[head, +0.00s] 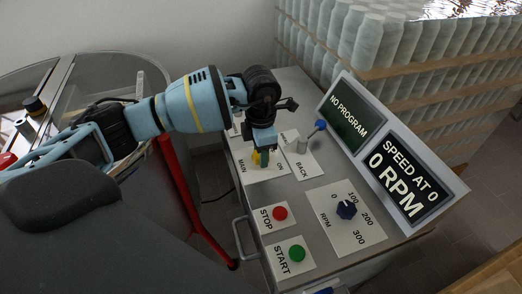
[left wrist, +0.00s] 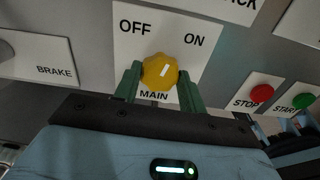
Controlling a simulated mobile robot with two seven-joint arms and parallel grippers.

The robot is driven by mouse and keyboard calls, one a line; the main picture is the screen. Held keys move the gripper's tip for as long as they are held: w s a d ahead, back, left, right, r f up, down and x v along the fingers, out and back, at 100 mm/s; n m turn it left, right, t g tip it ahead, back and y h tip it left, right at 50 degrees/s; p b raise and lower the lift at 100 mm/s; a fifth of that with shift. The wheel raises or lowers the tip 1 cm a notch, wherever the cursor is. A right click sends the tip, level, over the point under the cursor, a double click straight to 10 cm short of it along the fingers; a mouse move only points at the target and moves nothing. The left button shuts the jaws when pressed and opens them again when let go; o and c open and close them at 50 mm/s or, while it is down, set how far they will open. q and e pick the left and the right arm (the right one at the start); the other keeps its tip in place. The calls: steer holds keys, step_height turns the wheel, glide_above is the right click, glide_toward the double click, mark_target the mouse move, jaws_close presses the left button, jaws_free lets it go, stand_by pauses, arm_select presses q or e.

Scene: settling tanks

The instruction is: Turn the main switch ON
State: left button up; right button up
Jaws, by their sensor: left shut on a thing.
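The main switch is a yellow knob (left wrist: 160,72) on a white plate marked OFF, ON and MAIN; a bit of the knob also shows in the head view (head: 256,158). In the left wrist view OFF is upper left and ON upper right. The knob's white mark points up the plate, between OFF and ON, with a slight lean to the ON side. My left gripper (left wrist: 160,88) has its green fingers on either side of the knob, shut on it. In the head view the gripper (head: 261,156) reaches down onto the panel and partly hides the plate.
Screens read NO PROGRAM (head: 350,120) and 0 RPM (head: 405,185). Stacked jars (head: 375,40) stand behind.

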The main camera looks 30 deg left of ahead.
arm_select(q)
steer(key=shift+m, duration=1.9)
steer(key=o, duration=1)
steer(key=shift+r, duration=3.95)
steer(key=shift+f, duration=0.1)
